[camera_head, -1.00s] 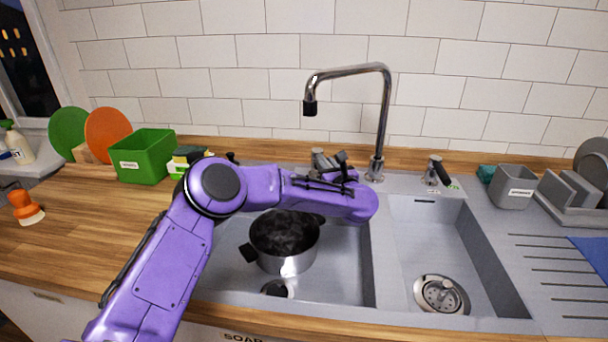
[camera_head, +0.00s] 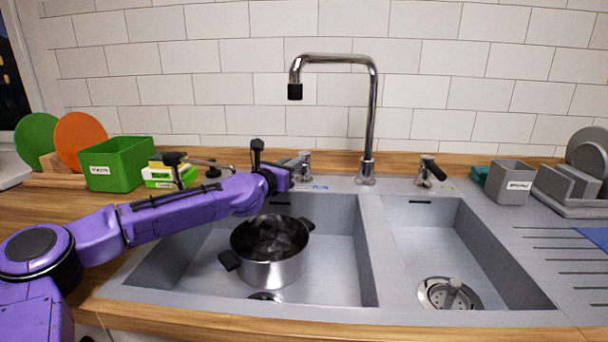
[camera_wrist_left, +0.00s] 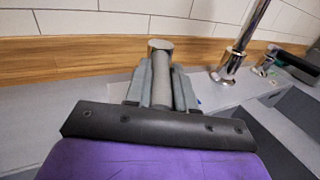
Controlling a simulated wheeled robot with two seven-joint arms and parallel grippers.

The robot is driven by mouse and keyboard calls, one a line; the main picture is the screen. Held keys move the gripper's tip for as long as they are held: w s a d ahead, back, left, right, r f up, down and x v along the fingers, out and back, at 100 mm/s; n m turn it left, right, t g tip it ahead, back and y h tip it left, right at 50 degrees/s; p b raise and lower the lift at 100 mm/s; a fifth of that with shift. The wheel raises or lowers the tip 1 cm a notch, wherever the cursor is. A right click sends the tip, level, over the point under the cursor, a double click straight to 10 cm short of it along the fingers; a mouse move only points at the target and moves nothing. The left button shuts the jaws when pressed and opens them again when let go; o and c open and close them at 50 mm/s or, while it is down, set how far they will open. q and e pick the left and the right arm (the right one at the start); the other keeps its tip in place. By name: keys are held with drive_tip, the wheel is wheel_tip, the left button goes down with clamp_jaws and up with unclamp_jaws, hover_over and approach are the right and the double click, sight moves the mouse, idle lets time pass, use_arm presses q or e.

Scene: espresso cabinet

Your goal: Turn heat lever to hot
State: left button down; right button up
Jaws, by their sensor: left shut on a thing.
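A metal tap lever (camera_head: 305,162) stands left of the faucet on the sink's back ledge, with a small blue mark in front of it. My left gripper (camera_head: 296,163) reaches it from the left, low over the ledge. In the left wrist view the grey fingers (camera_wrist_left: 160,88) are shut around the grey cylindrical lever (camera_wrist_left: 161,70); its rounded top shows beyond them. A second lever (camera_head: 430,170) with a black handle stands right of the faucet. Which way the held lever's handle points is hidden by the gripper. My right gripper is not in view.
The tall faucet (camera_head: 370,110) rises just right of the gripper. A pot (camera_head: 270,270) stands in the left basin below my arm; the right basin (camera_head: 430,240) is clear apart from its drain. A green box (camera_head: 118,165) and sponges (camera_head: 160,176) are at left, a grey caddy (camera_head: 510,182) at right.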

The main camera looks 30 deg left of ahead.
use_arm(q)
drive_tip(key=shift+w+a+m+h+b, duration=0.1)
drive_tip(key=shift+a+m+h+b, duration=0.2)
drive_tip(key=shift+h, duration=0.35)
drive_tip(key=shift+a+m+h+b, duration=0.1)
drive_tip(key=shift+a+m+h, duration=0.2)
drive_tip(key=shift+m+h, duration=0.3)
drive_tip(key=c, duration=1)
unclamp_jaws()
drive_tip(key=shift+o, duration=0.2)
